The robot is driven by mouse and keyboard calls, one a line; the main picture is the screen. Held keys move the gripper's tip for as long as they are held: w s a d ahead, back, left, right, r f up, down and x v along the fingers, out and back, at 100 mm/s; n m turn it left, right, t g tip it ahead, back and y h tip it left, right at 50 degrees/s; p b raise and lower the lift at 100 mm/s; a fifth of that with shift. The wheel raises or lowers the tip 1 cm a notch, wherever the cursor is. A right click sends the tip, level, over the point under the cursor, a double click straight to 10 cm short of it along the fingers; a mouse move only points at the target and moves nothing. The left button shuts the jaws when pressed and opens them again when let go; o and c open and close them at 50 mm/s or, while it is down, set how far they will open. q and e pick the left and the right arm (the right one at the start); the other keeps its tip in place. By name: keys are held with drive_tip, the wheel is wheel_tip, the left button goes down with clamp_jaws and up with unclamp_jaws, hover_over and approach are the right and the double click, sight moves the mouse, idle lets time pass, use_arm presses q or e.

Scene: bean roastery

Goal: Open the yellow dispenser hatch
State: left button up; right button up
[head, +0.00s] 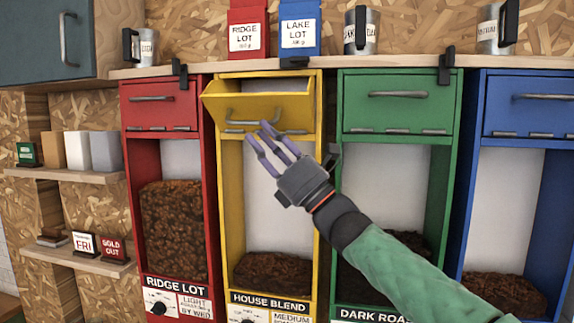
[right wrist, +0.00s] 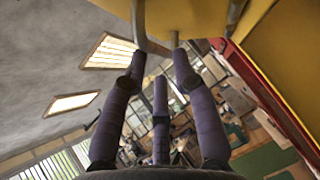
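The yellow dispenser hatch (head: 262,103), labelled House Blend below, is tilted outward at its top edge, with an opening above it. Its grey bar handle (head: 236,121) runs across its front, and part of it shows in the right wrist view (right wrist: 140,22). My right gripper (head: 258,131) is just below and in front of the handle, its purple fingers pointing up and spread apart. In the right wrist view the fingers (right wrist: 159,65) hold nothing, and the handle is close to their tips; I cannot tell if they touch. My left gripper is not in view.
A red dispenser (head: 211,190) stands left of the yellow one; green (head: 345,80) and blue (head: 475,120) ones stand right, their hatches shut. A shelf (head: 220,67) above holds bags and metal mugs. Small wall shelves (head: 65,174) are at left.

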drive_tip(key=v, duration=0.7)
drive_tip(key=shift+f, duration=0.15)
